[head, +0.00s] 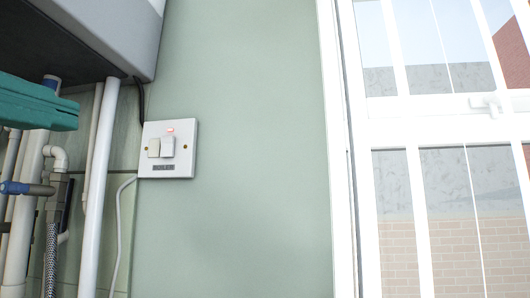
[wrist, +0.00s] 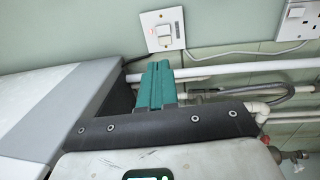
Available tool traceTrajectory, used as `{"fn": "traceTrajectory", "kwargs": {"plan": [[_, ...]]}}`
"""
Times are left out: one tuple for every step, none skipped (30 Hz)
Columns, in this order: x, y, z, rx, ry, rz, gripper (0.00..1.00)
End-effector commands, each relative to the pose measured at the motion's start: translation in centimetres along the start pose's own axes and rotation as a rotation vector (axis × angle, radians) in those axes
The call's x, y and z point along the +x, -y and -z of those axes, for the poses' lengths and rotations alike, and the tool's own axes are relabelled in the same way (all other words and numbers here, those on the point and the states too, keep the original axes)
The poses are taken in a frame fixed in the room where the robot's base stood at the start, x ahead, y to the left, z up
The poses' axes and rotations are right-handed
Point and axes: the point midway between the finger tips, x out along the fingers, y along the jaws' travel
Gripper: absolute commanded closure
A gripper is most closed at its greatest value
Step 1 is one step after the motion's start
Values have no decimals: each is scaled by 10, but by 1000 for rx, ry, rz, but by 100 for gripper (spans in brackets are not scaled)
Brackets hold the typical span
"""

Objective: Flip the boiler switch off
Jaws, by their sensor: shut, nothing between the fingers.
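The boiler switch (head: 168,149) is a square white wall plate with two white rockers, a lit red indicator above them and a dark label below. It also shows at the top of the wrist view (wrist: 163,30). My gripper (head: 74,113) shows as teal fingers entering from the left in the head view, left of the plate and a little higher. In the wrist view my teal fingers (wrist: 159,66) are together and empty, pointing towards the plate and apart from it. The rocker positions are too small to tell for sure.
The boiler casing (head: 95,25) hangs at upper left, its dark underside above my fingers. A white vertical pipe (head: 99,170) stands between my fingers and the plate. A white socket (wrist: 297,18) is on the wall in the wrist view. The wall right of the switch is bare up to the window (head: 440,150).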

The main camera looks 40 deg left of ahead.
Motion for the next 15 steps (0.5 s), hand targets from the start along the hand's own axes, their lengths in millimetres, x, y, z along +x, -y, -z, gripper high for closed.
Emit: {"fn": "traceTrajectory", "kwargs": {"plan": [[1,0,0,-1,1,0,100],[2,0,0,-1,1,0,100],[4,-1,0,-2,2,0,100],[6,-1,0,-2,2,-1,100],[9,-2,0,-3,2,-1,100],[14,-2,0,-4,4,0,100],[18,-2,-1,-5,4,0,100],[23,-2,-1,-5,4,0,100],[30,-3,-1,-5,4,1,100],[36,-3,-1,-5,5,1,100],[42,-4,-1,-5,5,0,100],[50,-4,-1,-5,5,0,100],[56,-4,-2,-4,5,1,100],[62,-4,-1,-5,5,1,100],[70,-4,-1,-5,5,0,100]]}}
